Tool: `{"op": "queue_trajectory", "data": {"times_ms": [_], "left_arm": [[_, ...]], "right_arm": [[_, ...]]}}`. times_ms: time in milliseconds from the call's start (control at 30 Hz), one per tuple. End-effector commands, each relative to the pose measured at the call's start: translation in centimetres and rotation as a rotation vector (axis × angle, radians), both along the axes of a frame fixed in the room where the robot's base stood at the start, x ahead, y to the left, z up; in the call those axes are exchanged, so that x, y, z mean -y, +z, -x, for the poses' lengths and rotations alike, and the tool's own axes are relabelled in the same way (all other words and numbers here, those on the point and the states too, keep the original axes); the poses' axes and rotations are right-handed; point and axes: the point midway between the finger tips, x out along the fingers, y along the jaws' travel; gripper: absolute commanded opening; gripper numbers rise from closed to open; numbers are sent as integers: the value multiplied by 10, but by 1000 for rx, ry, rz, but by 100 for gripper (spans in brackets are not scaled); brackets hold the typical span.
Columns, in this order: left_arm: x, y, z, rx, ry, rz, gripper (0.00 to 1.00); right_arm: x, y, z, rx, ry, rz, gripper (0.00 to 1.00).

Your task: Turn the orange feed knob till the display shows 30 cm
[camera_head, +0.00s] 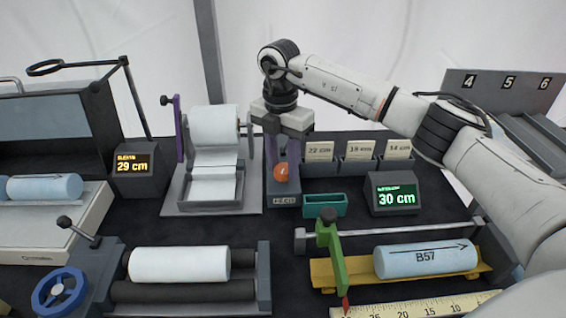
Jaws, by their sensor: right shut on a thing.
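The orange feed knob (281,174) sits on a small grey stand with a label at the middle of the table. My right gripper (282,163) points straight down from above, its fingers shut around the knob and partly hiding it. To the right, a dark display box (396,198) reads 30 cm in green. Another display (131,164) at the left reads 29 cm in orange. My left gripper is not in view.
A white paper roll (214,127) on a stand is just left of the knob. Card boxes (358,165) and a small teal tray (325,206) are to the right. In front lie a roller stand with a white roll (180,264) and a blue roll (425,259) marked B57.

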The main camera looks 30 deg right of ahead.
Motion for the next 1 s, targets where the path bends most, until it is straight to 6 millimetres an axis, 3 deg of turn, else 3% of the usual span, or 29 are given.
{"op": "queue_trajectory", "data": {"times_ms": [333,867,900,1000], "left_arm": [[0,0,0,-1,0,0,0],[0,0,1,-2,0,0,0],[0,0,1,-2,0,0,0],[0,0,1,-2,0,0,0]], "right_arm": [[1,0,0,-1,-131,1,12],[0,0,0,0,-150,0,12],[0,0,0,0,-150,0,41],[0,0,0,0,-150,0,53]]}}
